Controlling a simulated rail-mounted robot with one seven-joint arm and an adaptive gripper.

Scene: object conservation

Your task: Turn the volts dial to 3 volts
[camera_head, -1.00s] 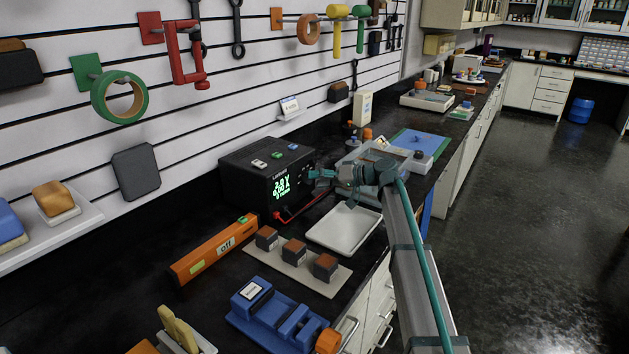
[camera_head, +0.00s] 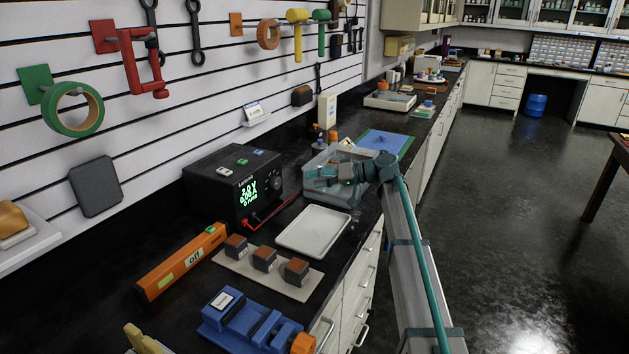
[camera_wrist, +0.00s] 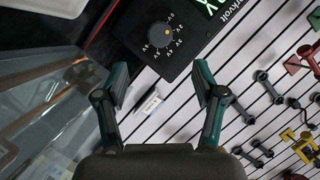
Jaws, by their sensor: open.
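The black power supply (camera_head: 212,190) stands on the counter against the slatted wall, with a green lit display (camera_head: 247,193). Its digits are too small to read surely.
A clear bin (camera_head: 330,195) stands close by my gripper. A white tray (camera_head: 314,232), red and black leads (camera_head: 262,218), brown-topped blocks (camera_head: 264,259), an orange level (camera_head: 183,262) and a blue vise (camera_head: 245,325) lie in front. The floor at right is open.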

